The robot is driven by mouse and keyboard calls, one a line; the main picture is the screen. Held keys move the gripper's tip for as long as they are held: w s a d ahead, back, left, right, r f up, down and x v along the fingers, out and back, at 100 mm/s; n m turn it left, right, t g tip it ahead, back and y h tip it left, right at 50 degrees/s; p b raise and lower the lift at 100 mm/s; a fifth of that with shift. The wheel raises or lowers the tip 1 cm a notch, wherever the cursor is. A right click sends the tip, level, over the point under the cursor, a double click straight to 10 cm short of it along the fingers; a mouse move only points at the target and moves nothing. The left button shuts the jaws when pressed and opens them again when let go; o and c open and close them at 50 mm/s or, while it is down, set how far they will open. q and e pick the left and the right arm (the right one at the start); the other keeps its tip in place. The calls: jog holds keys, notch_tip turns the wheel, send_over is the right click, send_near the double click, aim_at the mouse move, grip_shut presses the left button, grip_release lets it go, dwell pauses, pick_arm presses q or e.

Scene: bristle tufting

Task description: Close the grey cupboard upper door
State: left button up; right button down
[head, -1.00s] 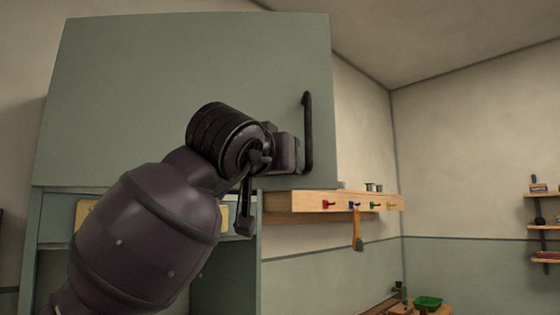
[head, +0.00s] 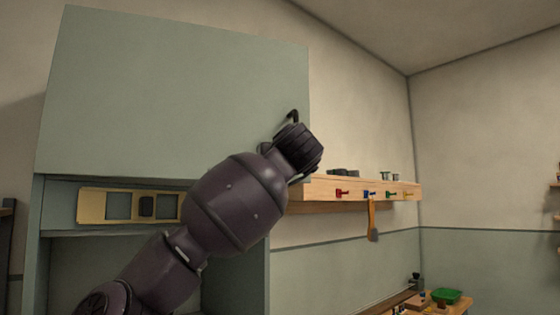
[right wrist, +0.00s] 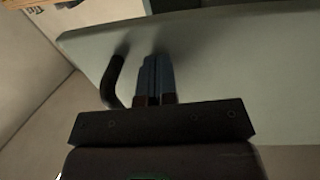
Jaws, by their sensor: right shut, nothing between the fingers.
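The grey cupboard upper door (head: 180,90) fills the upper left of the head view. It stands partly open; its right edge juts past the cupboard body (head: 238,285) below. Its dark bar handle (head: 293,115) is near the right edge, mostly hidden behind my right wrist. In the right wrist view, my right gripper (right wrist: 154,62) is shut and empty, with its fingers beside the handle (right wrist: 113,82), pointing at the door face (right wrist: 230,70). I cannot tell whether the fingertips touch the door. In the head view, my right arm hides these fingertips. My left gripper is not in view.
A wooden rack (head: 350,188) with coloured pegs and a hanging brush-like tool (head: 372,220) is on the wall right of the cupboard. A yellow spirit level (head: 105,205) shows below the door. A green tray (head: 446,296) stands low at right.

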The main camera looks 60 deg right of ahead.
jog(key=w+d+n+t+y, duration=0.2)
jog(key=w+d+y, duration=0.1)
jog(key=w, duration=0.4)
jog(key=w+d+n+t+y, duration=0.2)
jog(key=w+d+n+y, duration=0.1)
jog(key=w, duration=0.4)
jog(key=shift+w+d+r+n+y, duration=0.15)
jog(key=shift+d+r+n+y, duration=0.2)
jog(key=shift+d+y, duration=0.65)
jog(key=shift+d+r+h, duration=0.1)
jog(key=shift+d+h, duration=0.1)
jog(key=shift+h, duration=0.1)
jog(key=shift+w, duration=0.1)
